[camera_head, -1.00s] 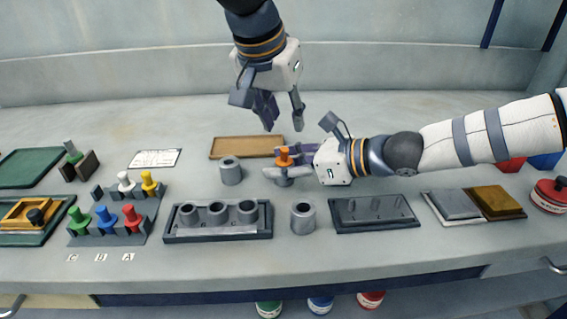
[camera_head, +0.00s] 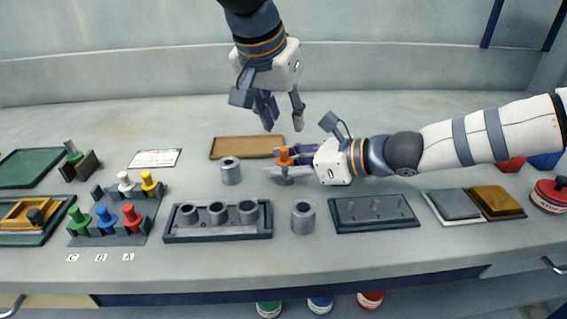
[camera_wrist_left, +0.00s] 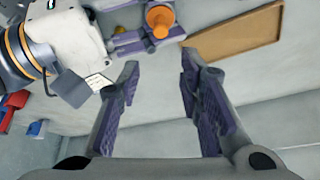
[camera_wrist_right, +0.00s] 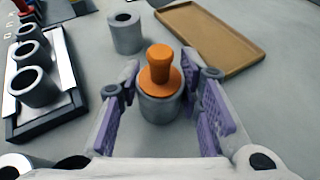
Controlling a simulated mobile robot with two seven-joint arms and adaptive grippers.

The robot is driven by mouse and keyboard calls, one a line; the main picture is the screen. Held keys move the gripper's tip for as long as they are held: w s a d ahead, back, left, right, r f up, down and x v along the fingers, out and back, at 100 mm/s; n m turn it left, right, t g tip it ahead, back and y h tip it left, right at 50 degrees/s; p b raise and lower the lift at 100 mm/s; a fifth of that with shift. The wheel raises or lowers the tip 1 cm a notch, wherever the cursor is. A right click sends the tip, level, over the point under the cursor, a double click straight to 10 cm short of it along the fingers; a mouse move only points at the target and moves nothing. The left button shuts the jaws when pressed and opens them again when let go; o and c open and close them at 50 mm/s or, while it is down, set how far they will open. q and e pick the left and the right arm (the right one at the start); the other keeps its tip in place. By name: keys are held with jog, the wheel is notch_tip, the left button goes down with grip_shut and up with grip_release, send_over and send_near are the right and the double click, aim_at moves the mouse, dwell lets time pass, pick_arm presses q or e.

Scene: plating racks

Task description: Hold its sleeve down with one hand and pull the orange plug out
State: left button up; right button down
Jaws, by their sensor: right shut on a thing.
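The orange plug (camera_head: 285,155) stands upright in a grey sleeve (camera_head: 285,180) in the middle of the bench. The right wrist view shows the plug (camera_wrist_right: 160,68) with its wide collar resting on top of the sleeve (camera_wrist_right: 161,107). My right gripper (camera_head: 283,165) comes in from the right and is shut on the sleeve, one finger on each side, below the plug's knob. My left gripper (camera_head: 284,127) is open and empty, behind and above the plug. Its wrist view shows the plug (camera_wrist_left: 159,20) beyond its fingers, near the top edge.
A brown tray (camera_head: 247,147) lies just behind the sleeve. Empty grey sleeves stand to the left (camera_head: 231,171) and in front (camera_head: 303,217). A rack (camera_head: 217,233) holding several sleeves is front left. A dark peg board (camera_head: 373,213) is front right, below my right arm.

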aim_at(284, 149)
pick_arm(q)
jog(key=shift+o, duration=0.6)
jog(key=s+a+r+m+h, duration=0.2)
jog(key=s+a+r+m, duration=0.1)
jog(key=s+a+r, duration=0.15)
pick_arm(e)
jog(key=shift+a, duration=0.1)
pick_arm(q)
jog(key=x, duration=1.2)
jog(key=shift+a+f, duration=0.2)
jog(key=shift+f, duration=0.05)
grip_shut()
pick_arm(e)
jog(key=c, duration=2)
grip_release()
grip_shut()
